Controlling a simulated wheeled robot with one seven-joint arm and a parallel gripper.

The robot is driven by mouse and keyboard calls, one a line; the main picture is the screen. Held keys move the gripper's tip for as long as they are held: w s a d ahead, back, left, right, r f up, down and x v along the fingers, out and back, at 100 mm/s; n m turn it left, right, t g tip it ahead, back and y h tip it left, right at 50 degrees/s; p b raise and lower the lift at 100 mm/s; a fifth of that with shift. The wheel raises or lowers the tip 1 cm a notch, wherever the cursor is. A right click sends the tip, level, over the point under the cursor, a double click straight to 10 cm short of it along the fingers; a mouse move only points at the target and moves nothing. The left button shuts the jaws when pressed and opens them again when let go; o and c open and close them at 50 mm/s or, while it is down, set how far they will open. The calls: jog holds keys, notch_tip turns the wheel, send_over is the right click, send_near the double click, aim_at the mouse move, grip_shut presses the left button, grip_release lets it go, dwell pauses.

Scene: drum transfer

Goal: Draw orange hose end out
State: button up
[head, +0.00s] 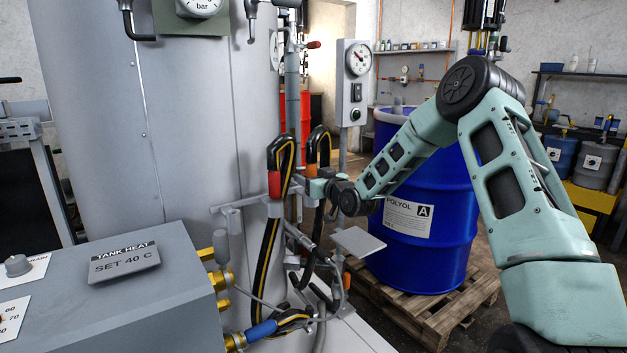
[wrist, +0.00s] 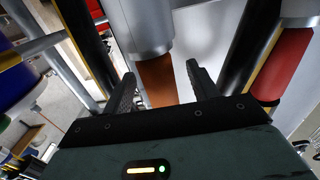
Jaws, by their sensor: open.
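The orange hose end (head: 311,152) hangs at the rack on the tank's side, below a black hose loop. In the wrist view the orange hose end (wrist: 158,82) runs into a grey cylindrical sleeve and shows between my fingers. My gripper (head: 312,186) is at the rack, just below the orange part in the head view. In the wrist view my gripper (wrist: 160,76) is open, with one dark finger on each side of the orange end. I cannot tell whether either finger touches it.
A red hose end (head: 274,185) hangs close by to the left; it also shows in the wrist view (wrist: 284,66). A blue drum (head: 440,225) stands on a wooden pallet (head: 440,318) to the right. A grey control box (head: 130,280) is at the front left.

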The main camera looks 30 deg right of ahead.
aim_at(311, 163)
grip_shut()
jog(key=shift+r, duration=0.1)
jog(key=shift+r, duration=0.15)
jog(key=shift+r+p, duration=1.15)
jog(key=shift+r, duration=0.8)
jog(key=shift+r+p, duration=1.05)
jog(key=shift+r, duration=0.95)
